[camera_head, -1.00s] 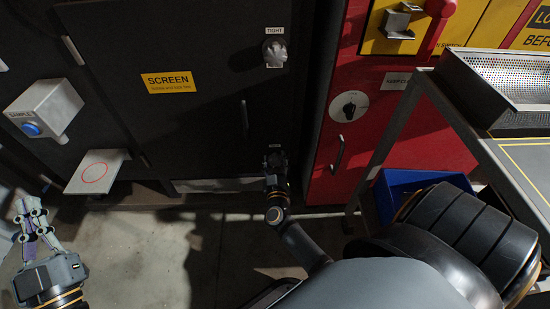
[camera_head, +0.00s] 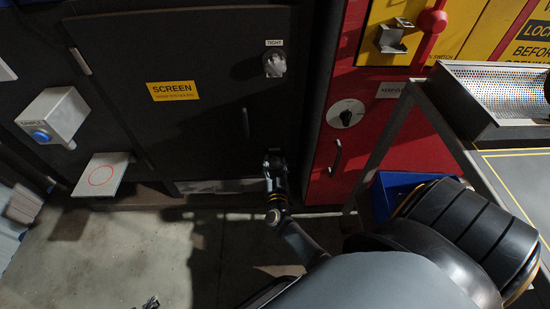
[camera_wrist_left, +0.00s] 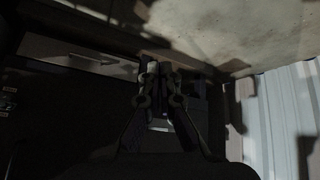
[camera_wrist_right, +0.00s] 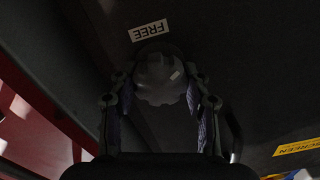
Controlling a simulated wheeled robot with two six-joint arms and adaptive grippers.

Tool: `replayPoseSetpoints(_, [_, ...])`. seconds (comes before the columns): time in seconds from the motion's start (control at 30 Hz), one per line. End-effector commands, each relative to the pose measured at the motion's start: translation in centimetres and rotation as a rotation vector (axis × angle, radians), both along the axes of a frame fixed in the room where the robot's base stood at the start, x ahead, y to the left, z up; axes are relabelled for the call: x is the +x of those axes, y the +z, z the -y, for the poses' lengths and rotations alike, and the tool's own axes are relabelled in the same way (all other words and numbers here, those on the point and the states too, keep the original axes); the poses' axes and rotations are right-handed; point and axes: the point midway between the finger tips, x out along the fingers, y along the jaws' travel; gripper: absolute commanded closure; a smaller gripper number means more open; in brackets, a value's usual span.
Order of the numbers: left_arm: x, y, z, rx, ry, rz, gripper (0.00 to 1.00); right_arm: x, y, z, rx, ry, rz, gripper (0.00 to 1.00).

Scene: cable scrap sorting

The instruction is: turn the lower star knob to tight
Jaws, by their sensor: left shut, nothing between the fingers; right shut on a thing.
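The lower star knob (camera_wrist_right: 160,80) is a grey lobed knob with a pale mark, on the dark cabinet door under a label reading FREE (camera_wrist_right: 148,30). My right gripper (camera_wrist_right: 158,98) is shut on it, one finger on each side. In the head view my right gripper (camera_head: 273,162) is against the lower door and hides this knob. The upper star knob (camera_head: 274,64) sits under a TIGHT label (camera_head: 273,43). My left gripper (camera_wrist_left: 161,75) is shut and empty; in the head view only a tip shows at the bottom edge (camera_head: 151,302).
A sample box (camera_head: 54,116) with a blue button and a shelf with a red circle (camera_head: 102,174) stick out at left. A red cabinet (camera_head: 345,145), a blue bin (camera_head: 392,195) and a metal-framed table (camera_head: 460,150) stand at right. The floor at left is clear.

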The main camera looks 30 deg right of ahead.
Motion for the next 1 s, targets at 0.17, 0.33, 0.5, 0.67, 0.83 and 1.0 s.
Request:
replayPoseSetpoints(0.17, [-3.4, -1.9, 0.3, -0.009, -0.012, -0.142, 1.0, 0.0, 0.1, 0.0, 0.141, 0.0, 0.087, 0.84])
replayPoseSetpoints(0.33, [-3.3, -1.6, 0.2, -0.005, -0.014, -0.148, 1.0, 0.0, 0.0, 0.0, 0.278, 0.0, 0.171, 0.84])
replayPoseSetpoints(0.5, [-3.3, -1.6, 0.2, -0.003, -0.014, -0.151, 1.0, 0.0, 0.0, 0.1, 0.416, 0.0, 0.256, 0.84])
replayPoseSetpoints(0.67, [-3.2, -1.7, 0.2, -0.004, -0.014, -0.147, 1.0, 0.0, -0.1, 0.1, 0.545, 0.0, 0.336, 0.84])
replayPoseSetpoints(0.83, [-3.1, -1.8, 0.3, -0.006, -0.013, -0.136, 1.0, -0.1, -0.2, 0.1, 0.684, 0.0, 0.421, 0.84])
replayPoseSetpoints(1.0, [-1.2, -0.8, 0.1, -0.003, -0.004, -0.051, 1.0, -0.1, -0.2, 0.1, 0.821, -0.001, 0.506, 0.84])
